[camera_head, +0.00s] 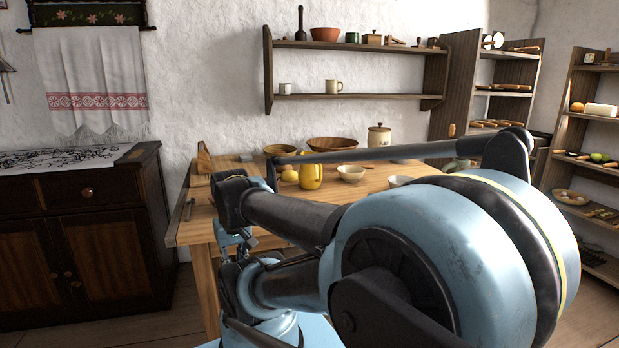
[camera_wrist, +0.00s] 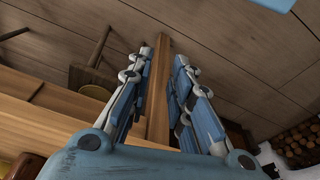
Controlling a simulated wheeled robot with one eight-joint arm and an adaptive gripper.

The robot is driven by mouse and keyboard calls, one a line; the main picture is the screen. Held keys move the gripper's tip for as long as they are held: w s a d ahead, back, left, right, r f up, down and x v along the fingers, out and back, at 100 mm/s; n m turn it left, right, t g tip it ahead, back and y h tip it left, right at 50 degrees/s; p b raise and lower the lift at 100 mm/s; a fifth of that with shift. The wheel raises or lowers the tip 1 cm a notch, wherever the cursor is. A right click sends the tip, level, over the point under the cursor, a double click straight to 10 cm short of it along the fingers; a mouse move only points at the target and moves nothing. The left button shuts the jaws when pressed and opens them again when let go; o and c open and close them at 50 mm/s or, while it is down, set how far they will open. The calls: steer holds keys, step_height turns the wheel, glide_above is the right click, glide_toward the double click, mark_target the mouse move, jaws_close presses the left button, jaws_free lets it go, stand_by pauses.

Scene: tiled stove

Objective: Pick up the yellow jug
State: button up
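The yellow jug (camera_head: 311,177) stands upright on the wooden table (camera_head: 258,174) in the head view, behind my arm. My arm partly blocks the view of the table and passes close to the jug in the picture. My gripper (camera_head: 230,243) is at the near left side of the table, apart from the jug. In the wrist view my gripper (camera_wrist: 163,56) has its two fingers spread, with nothing held between them. The jug does not show in the wrist view.
Near the jug stand a yellow round item (camera_head: 289,175), a small pale bowl (camera_head: 351,173), a large wooden bowl (camera_head: 332,143) and a lidded canister (camera_head: 379,135). A dark cabinet (camera_head: 85,240) stands left. A wall shelf (camera_head: 357,97) hangs above the table.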

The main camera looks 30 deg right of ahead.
steer(key=w+d+r+m+h, duration=0.4)
steer(key=w+d+r+m, duration=0.1)
steer(key=w+d, duration=0.45)
steer(key=w+d+r+m+t+h, duration=0.1)
steer(key=w+d+r+m+h, duration=0.4)
steer(key=w+d, duration=0.5)
steer(key=w+d+r+m+h, duration=0.45)
steer(key=w+d, duration=0.35)
steer(key=d, duration=0.4)
steer(key=shift+m+y, duration=0.25)
steer(key=shift+m, duration=0.2)
steer(key=shift+x, duration=8.4)
steer(key=shift+d+r, duration=0.1)
steer(key=shift+r, duration=0.1)
steer(key=shift+c, duration=0.6)
steer(key=shift+s, duration=0.1)
jaws_close()
